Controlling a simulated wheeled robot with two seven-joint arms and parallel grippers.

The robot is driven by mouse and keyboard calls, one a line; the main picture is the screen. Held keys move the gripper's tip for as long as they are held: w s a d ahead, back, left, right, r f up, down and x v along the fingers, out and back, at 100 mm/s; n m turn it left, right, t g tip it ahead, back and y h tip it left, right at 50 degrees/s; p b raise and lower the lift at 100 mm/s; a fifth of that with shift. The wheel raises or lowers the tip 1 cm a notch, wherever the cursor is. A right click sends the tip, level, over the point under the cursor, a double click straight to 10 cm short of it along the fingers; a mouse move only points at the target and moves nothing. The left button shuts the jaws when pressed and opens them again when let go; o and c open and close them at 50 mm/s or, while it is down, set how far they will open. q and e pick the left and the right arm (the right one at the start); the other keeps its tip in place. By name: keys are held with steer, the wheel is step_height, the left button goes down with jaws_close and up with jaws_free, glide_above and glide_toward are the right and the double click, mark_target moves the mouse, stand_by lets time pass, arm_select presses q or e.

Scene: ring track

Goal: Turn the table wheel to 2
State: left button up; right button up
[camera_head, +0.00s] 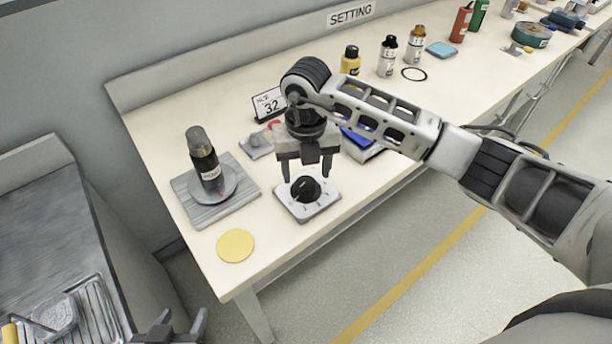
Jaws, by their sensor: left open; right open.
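The table wheel is a black round knob (306,190) on a square white plate (321,207) near the table's front edge. The plate has small marks around the knob, too small to read. My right gripper (307,174) is open and points down over the knob. Its fingertips are at or just above the knob's far side; I cannot tell whether they touch it. My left gripper (172,328) is open and empty at the bottom edge of the view, low and well away from the wheel.
A dark bottle (203,158) stands on a round disc on a grey board to the left. A yellow disc (235,246) lies at the front left. A "32" sign (268,104) and a blue item (361,142) are near my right arm. Several bottles stand farther back.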

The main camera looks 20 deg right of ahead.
mark_target(306, 183)
steer(key=shift+f, duration=1.75)
steer(key=c, duration=1)
